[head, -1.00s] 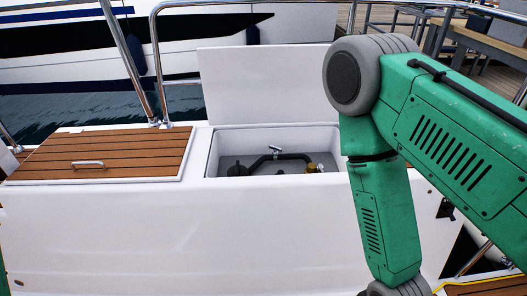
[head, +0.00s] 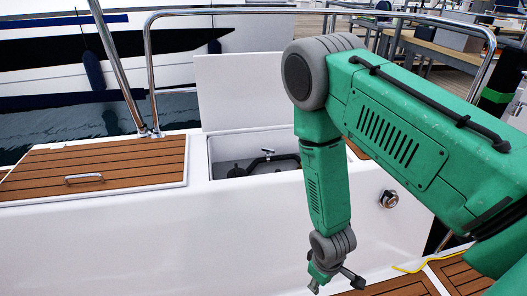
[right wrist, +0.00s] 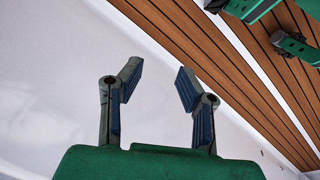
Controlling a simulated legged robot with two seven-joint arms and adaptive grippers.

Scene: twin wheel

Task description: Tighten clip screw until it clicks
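The open locker (head: 213,157) in the white cockpit side holds a dark hose (head: 283,158) and a small silver T-shaped part (head: 268,152). I cannot make out a clip screw at this size, and my right arm hides the locker's right side. My right gripper (head: 335,283) hangs low in front of the white side wall, below and to the right of the locker. In the right wrist view its two fingers (right wrist: 158,78) are apart, with nothing between them. My left gripper does not show in the head view.
The white locker lid (head: 243,92) stands open behind the opening. A teak hatch (head: 95,168) with a metal handle (head: 84,178) lies to the left. A steel rail (head: 152,75) runs behind. A round metal fitting (head: 389,199) sits on the side wall, and a yellow line (head: 420,266) lies lower right.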

